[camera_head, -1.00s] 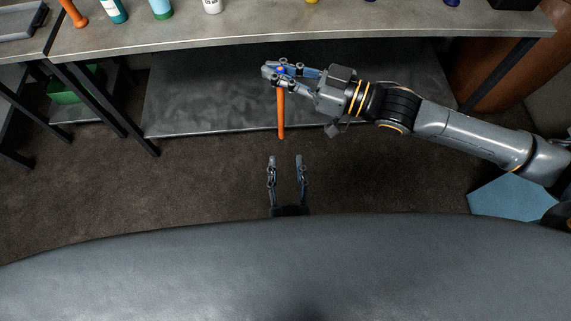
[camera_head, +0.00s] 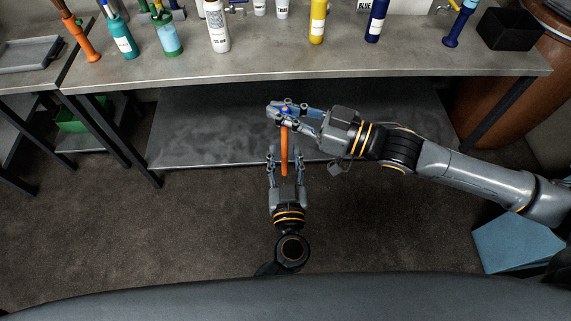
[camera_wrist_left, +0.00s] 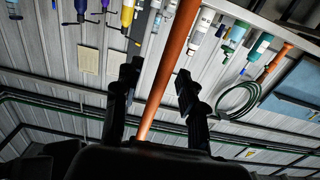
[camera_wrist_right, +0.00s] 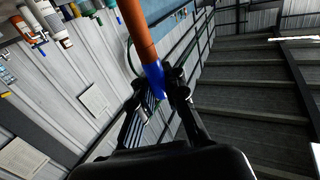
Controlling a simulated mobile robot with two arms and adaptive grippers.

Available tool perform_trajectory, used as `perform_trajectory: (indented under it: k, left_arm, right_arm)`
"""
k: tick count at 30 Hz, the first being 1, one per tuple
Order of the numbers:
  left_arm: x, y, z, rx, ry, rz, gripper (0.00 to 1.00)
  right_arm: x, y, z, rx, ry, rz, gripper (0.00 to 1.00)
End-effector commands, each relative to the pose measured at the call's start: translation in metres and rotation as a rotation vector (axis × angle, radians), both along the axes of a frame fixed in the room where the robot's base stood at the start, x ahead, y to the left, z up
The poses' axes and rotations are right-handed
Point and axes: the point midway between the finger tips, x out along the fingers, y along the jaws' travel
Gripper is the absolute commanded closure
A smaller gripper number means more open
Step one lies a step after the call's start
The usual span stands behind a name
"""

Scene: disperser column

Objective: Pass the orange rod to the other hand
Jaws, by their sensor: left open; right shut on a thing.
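The orange rod (camera_head: 284,150) hangs down from my right gripper (camera_head: 284,112), which is shut on its blue upper end. In the right wrist view the blue end (camera_wrist_right: 154,78) sits between the fingertips (camera_wrist_right: 160,90), with the orange shaft (camera_wrist_right: 138,35) running up out of frame. My left gripper (camera_head: 286,158) is below, pointing up toward the rod, and is open. In the left wrist view the orange shaft (camera_wrist_left: 172,65) passes between the two open fingers (camera_wrist_left: 155,85), with gaps visible on both sides. Whether the shaft is fully within the fingers' depth is hard to tell.
A grey workbench (camera_head: 260,70) stands ahead, holding several bottles, a black bin (camera_head: 507,30) and another orange item (camera_head: 82,40) at the left. A lower shelf (camera_head: 220,125) lies behind the grippers. A blue box (camera_head: 515,245) is on the floor at right.

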Motion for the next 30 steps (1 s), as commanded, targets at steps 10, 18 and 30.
perform_trajectory:
  k: [10, 18, 30]
  left_arm:
    - [0.0006, 0.0001, -0.0002, 0.0, 0.0, 0.0, 0.79]
    - [0.0004, 0.0002, -0.0002, 0.0, 0.0, 0.0, 1.0]
    - [0.0004, 0.0002, -0.0002, 0.0, 0.0, 0.0, 1.0]
  right_arm:
    - [0.0, 0.0, 0.0002, 0.0, 0.0, 0.0, 1.0]
    - [0.0, 0.0, 0.0002, 0.0, 0.0, 0.0, 0.8]
    - [-0.0001, -0.0005, 0.0, 0.0, 0.0, 0.0, 0.61]
